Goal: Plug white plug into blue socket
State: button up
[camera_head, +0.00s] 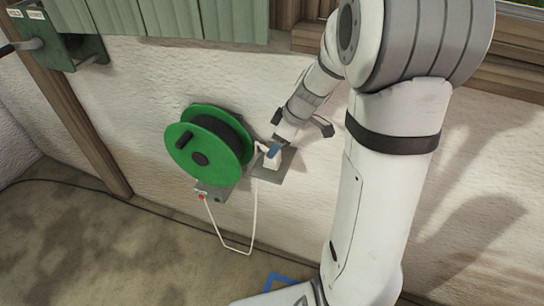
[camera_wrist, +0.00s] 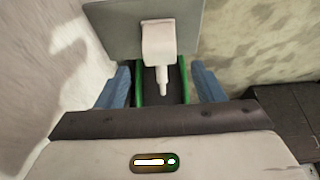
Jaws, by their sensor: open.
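The white plug (camera_wrist: 158,42) sits at a grey plate (camera_wrist: 108,28) in the wrist view, with its narrow cable end pointing toward my gripper. In the head view the plug (camera_head: 271,162) is at the grey plate (camera_head: 287,168) on the wall, just right of the green reel. My gripper (camera_wrist: 161,88) is open, with one blue finger on each side of the plug's cable end and visible gaps between. I cannot make out a blue socket in either view.
The green cable reel (camera_head: 190,157) is close left of my gripper. A white cable (camera_head: 254,215) hangs in a loop below the plate toward a small grey box (camera_head: 212,191) with a red spot. A blue outline (camera_head: 285,281) shows low in the head view. Green shutters (camera_head: 160,18) are above.

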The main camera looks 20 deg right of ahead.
aim_at(274, 164)
jog(key=shift+w+a+f, duration=0.15)
jog(key=shift+a+f, duration=0.05)
jog(key=shift+f, duration=0.45)
jog(key=shift+f, duration=0.15)
jog(key=x, duration=0.5)
jog(key=c, duration=1)
